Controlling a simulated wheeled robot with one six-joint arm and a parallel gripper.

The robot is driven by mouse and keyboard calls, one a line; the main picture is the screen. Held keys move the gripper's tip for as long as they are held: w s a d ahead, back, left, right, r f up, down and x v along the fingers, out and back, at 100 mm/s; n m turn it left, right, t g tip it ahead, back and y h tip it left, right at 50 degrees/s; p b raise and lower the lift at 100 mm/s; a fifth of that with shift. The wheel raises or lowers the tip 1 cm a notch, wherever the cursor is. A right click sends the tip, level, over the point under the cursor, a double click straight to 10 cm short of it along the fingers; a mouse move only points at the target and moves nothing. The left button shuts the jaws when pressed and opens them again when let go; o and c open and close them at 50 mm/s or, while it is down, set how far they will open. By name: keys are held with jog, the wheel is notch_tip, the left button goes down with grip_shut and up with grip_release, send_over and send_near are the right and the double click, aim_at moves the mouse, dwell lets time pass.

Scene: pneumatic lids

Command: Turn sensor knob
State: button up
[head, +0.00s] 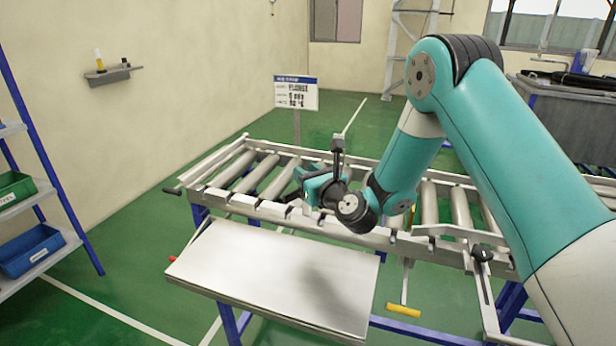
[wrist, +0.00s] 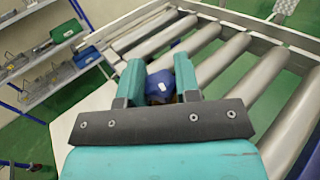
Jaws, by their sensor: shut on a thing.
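My gripper (head: 300,190) is over the front rail of the roller conveyor in the head view, left of centre. In the wrist view, its two teal fingers (wrist: 158,76) are closed around a dark blue rounded thing (wrist: 160,88), which looks like the sensor knob. A small pale brown spot shows at its lower part. Its base and mounting are hidden by the fingers and the dark gripper bar. I cannot make the knob out in the head view, and its turn angle cannot be told.
The roller conveyor (head: 262,207) lies around my gripper. A pale flat panel (head: 265,275) sits in front of it. A black knob on a bracket (head: 483,253) is at the right. A sign (head: 296,93) stands behind. Shelves with a blue bin (head: 30,250) are at far left.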

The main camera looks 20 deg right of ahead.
jog(key=n+y+b, duration=0.1)
jog(key=b, duration=0.1)
jog(key=shift+f+b, duration=0.3)
jog(key=shift+f, duration=0.05)
jog(key=shift+n+g+y+b, duration=0.6)
jog(key=shift+y+b, duration=0.5)
jog(key=shift+b, duration=0.1)
jog(key=n+y, duration=0.1)
jog(key=n+g+y+b, duration=0.1)
jog(key=shift+r+y, duration=0.25)
jog(key=shift+y, duration=0.05)
jog(key=shift+n+g+y, duration=0.7)
jog(key=shift+g+y, duration=0.2)
jog(key=shift+g, duration=0.1)
jog(key=shift+s, duration=0.1)
jog(key=o, duration=0.9)
jog(key=shift+r, duration=0.1)
